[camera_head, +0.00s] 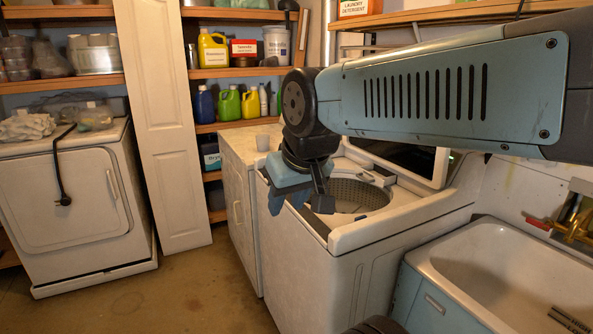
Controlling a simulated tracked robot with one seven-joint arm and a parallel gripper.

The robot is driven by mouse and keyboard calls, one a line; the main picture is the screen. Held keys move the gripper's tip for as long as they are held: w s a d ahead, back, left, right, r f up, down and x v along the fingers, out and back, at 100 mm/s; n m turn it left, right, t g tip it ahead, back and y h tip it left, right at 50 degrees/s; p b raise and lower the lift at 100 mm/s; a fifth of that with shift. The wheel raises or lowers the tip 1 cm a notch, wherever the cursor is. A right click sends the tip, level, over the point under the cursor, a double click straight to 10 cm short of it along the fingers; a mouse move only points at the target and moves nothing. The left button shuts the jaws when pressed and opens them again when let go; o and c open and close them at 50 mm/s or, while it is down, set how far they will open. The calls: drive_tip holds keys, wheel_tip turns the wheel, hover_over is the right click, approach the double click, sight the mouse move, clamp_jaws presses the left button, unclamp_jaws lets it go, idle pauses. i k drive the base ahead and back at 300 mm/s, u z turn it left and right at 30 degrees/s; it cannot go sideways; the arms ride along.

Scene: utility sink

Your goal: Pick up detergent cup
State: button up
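A small pale grey cup (262,142), which looks like the detergent cup, stands upright on the white top of the cabinet-like appliance (238,148) beyond the washer. My gripper (299,204) points down over the front left corner of the open washer (308,262). Its two fingers are spread apart, and I see nothing between them. The gripper is nearer to me than the cup, to its right and lower in the picture. It does not touch the cup. My arm crosses the view from the right and hides part of the washer's back.
The washer's lid (400,160) is up and its drum (352,195) is open. A utility sink (500,268) stands at the right. Shelves with jugs and boxes (243,50) are at the back. A white dryer (68,200) stands at the left, with bare floor (190,290) between.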

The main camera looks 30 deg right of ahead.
sight(262, 140)
drive_tip(key=u, duration=0.9)
drive_tip(key=i, duration=2.4)
drive_tip(key=u, duration=0.05)
